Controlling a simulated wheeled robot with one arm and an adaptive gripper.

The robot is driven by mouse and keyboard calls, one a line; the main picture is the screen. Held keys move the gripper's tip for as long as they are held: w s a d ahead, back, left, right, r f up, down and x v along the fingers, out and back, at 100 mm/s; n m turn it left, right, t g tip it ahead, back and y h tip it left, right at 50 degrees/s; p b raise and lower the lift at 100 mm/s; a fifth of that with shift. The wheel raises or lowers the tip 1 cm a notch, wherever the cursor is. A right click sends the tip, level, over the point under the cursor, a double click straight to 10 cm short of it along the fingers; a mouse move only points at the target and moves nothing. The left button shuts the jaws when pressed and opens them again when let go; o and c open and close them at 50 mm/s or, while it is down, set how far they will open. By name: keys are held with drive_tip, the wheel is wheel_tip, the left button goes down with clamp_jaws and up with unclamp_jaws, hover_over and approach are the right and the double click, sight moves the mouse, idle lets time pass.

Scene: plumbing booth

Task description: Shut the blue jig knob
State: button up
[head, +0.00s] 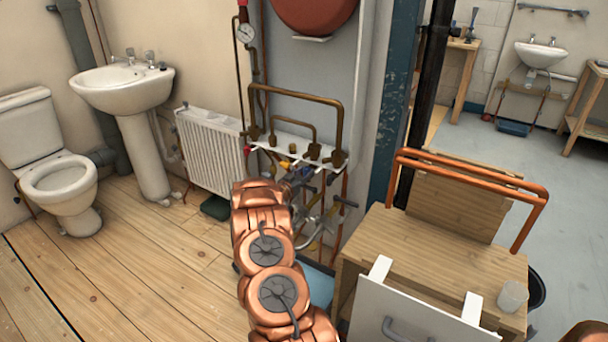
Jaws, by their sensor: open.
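The jig (290,150) is a white ledge with brass valves and bent copper pipes, fixed to the grey panel in the middle of the head view. Small coloured knobs sit along its front edge: a red one (247,150), a yellow one (284,163) and a small bluish one (307,172) near the right part. The bluish knob is small and partly crowded by other parts, so its turn position cannot be told. My gripper (312,226) is below and in front of the ledge, at the end of my copper-coloured arm. It is open, partly hidden, and appears empty.
Vertical pipes hang below the ledge close to my gripper. A white radiator (210,150) stands to the left, with a basin (122,88) and toilet (55,165) beyond. A wooden bench (440,262) with a copper pipe frame (472,168) stands right.

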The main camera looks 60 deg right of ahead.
drive_tip(key=shift+r, duration=0.1)
clamp_jaws()
idle(0.4)
drive_tip(key=m+b, duration=0.3)
drive_tip(key=m, duration=0.1)
drive_tip(key=shift+s+m, duration=0.15)
drive_tip(key=shift+m, duration=0.25)
drive_tip(key=m+b, duration=0.3)
drive_tip(key=shift+m+b, duration=0.3)
drive_tip(key=shift+b, duration=0.05)
drive_tip(key=m+b, duration=0.4)
drive_tip(key=b, duration=0.1)
drive_tip(key=m+b, duration=0.5)
drive_tip(key=b, duration=0.1)
drive_tip(key=shift+s+m, duration=0.2)
drive_tip(key=shift+m, duration=0.1)
drive_tip(key=shift+d, duration=0.1)
